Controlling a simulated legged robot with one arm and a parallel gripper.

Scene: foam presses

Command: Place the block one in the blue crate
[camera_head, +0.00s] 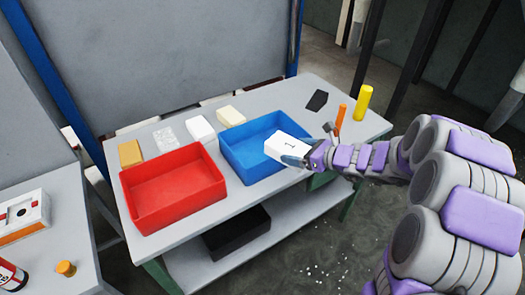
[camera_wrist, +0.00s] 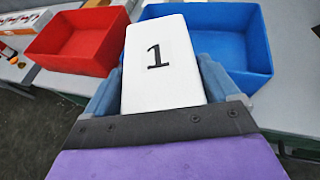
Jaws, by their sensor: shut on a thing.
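Block one is a white block with a black "1" on its face (camera_head: 289,146); it also shows large in the wrist view (camera_wrist: 160,65). My gripper (camera_head: 300,158) is shut on it, with a finger on each side in the wrist view. The block is held at the near right part of the blue crate (camera_head: 254,177), overlapping its rim in the head view. Its exact height above the crate is hard to tell. The blue crate also shows behind the block in the wrist view (camera_wrist: 245,83). The crate's visible floor is empty.
An empty red crate (camera_head: 172,216) stands left of the blue one. Behind them are a tan block (camera_head: 130,154), a speckled block (camera_head: 165,139) and white blocks (camera_head: 201,129). A dark piece (camera_head: 317,100), orange cylinder (camera_head: 341,117) and yellow cylinder (camera_head: 363,102) stand at the right.

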